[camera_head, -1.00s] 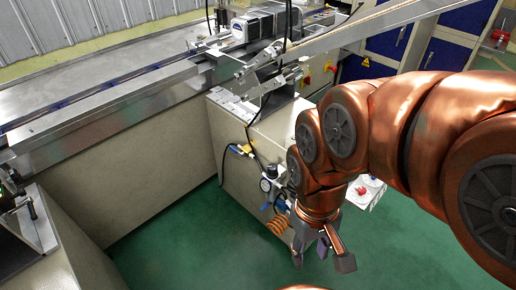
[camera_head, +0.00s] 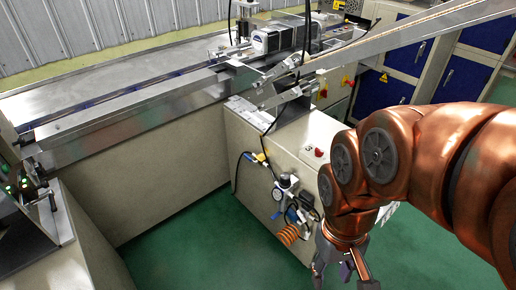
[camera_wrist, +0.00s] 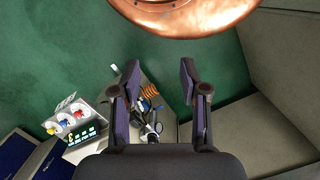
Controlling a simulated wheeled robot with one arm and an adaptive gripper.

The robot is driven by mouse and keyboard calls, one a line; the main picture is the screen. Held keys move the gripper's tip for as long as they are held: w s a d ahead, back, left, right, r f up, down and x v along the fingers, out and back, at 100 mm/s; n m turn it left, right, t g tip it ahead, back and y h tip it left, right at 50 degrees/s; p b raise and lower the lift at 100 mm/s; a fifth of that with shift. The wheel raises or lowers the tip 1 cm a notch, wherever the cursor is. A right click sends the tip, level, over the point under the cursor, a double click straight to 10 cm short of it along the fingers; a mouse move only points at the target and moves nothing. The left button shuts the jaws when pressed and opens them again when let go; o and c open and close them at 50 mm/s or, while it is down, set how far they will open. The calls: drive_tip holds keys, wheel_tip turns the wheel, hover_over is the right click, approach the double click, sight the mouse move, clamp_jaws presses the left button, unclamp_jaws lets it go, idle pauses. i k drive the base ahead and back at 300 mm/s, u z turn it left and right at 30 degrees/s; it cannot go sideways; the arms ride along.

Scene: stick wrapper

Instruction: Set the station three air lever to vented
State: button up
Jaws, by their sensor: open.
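The station three air unit (camera_head: 287,182) sits on the side of the beige cabinet, below a "3" mark. It has a round gauge, black parts and an orange coiled hose (camera_head: 288,234). A small blue part (camera_head: 277,214), perhaps the lever, shows beside it; its exact setting is too small to tell. My gripper (camera_head: 343,276) is open and empty, low and to the right of the unit, apart from it. In the wrist view, the orange coil (camera_wrist: 149,92) and air unit (camera_wrist: 152,128) show between and beyond the fingers, partly hidden by the left finger.
The beige cabinet (camera_head: 262,150) carries a red button (camera_head: 319,153) on top. In the wrist view, a panel with coloured knobs (camera_wrist: 66,120) lies at left. A metal conveyor (camera_head: 120,100) runs along the back. Green floor (camera_head: 190,248) is clear in front.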

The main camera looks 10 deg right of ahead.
sight(246, 156)
drive_tip(key=i, duration=0.15)
drive_tip(key=z, duration=0.1)
drive_tip(key=k, duration=0.4)
drive_tip(key=u, duration=0.45)
drive_tip(key=i, duration=1.1)
drive_tip(key=z, duration=0.35)
